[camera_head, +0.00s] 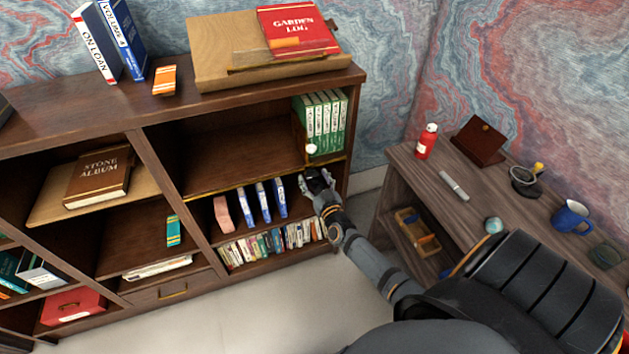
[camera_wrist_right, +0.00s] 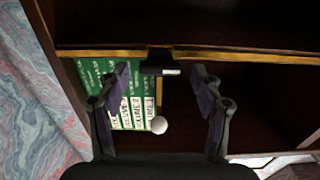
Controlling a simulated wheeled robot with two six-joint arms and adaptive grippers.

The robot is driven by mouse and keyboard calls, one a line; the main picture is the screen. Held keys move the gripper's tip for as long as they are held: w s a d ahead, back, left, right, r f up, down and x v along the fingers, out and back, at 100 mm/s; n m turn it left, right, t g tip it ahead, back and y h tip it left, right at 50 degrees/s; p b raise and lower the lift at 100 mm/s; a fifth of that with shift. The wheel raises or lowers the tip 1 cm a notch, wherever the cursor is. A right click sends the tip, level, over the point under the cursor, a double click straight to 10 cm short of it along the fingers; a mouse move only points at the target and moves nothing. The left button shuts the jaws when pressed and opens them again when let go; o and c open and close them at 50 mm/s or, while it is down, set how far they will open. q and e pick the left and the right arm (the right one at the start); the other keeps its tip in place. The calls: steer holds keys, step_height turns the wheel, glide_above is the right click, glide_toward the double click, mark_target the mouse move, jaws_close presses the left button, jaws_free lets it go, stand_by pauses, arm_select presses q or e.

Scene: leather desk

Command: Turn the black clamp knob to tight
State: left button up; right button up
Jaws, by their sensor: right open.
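A black clamp knob (camera_wrist_right: 159,62) with a pale mark shows in the right wrist view, at the gold-edged shelf front. In the head view I cannot make it out apart from my dark gripper. My right gripper (camera_head: 318,181) is at the shelf front below the green books. In the right wrist view this gripper (camera_wrist_right: 161,78) is open, one finger on each side of the knob, apart from it as far as I can tell. Nothing is held. My left gripper is out of view.
Green volumes (camera_head: 322,122) stand by a white ball (camera_head: 311,149) on the shelf close to my right gripper. Blue books (camera_head: 264,202) stand on the shelf below. A desk (camera_head: 400,180) with a red bottle (camera_head: 426,142) and mug (camera_head: 571,217) is at right.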

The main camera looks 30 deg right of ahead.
steer(key=c, duration=1.1)
steer(key=shift+c, duration=0.2)
steer(key=m, duration=0.8)
steer(key=shift+s+d+f+m+b, duration=0.1)
steer(key=shift+d+f+m+b, duration=0.05)
steer(key=shift+m+b, duration=0.2)
steer(key=m, duration=0.4)
steer(key=shift+f+m+b, duration=0.1)
steer(key=shift+m+b, duration=0.15)
steer(key=shift+b, duration=0.15)
steer(key=shift+d+m+b, duration=0.1)
steer(key=shift+m+b, duration=0.35)
steer(key=shift+m, duration=1.45)
